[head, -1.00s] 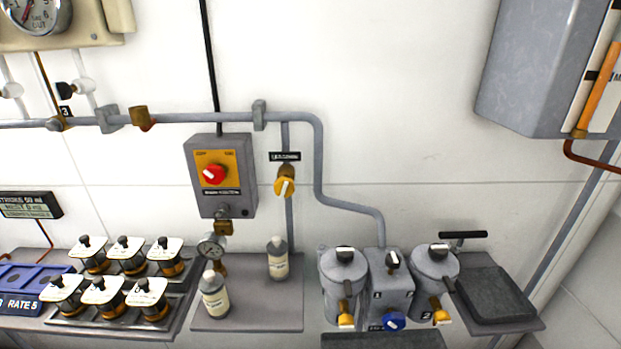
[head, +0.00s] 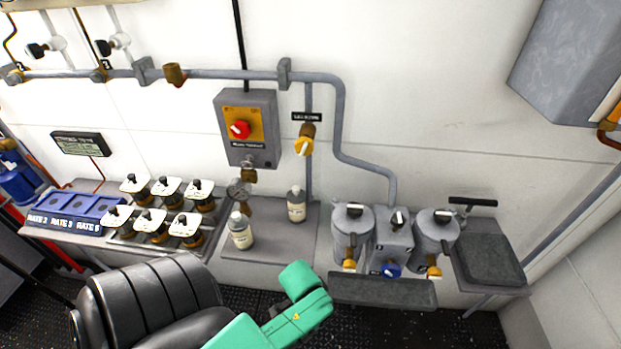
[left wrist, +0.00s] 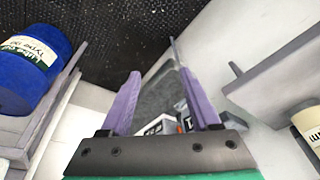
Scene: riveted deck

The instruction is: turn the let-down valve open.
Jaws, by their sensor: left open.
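The let-down valve has a yellow knob (head: 303,146) on a brass body, on a vertical pipe under a small black label (head: 312,117). A pale mark shows on the knob. My left gripper (left wrist: 160,82) shows only in the left wrist view, with two purple fingers apart and nothing between them. It is away from the valve, which is not in that view. A green arm link of mine (head: 290,315) is low in the head view, below the valve; its gripper is not visible there. My right gripper is not in view.
A grey box with a red knob (head: 239,129) is left of the valve. Two bottles (head: 241,232) (head: 296,206) stand on the shelf below. Grey canisters (head: 352,225) are to the right. A blue drum (left wrist: 35,68) is left of my gripper in the wrist view.

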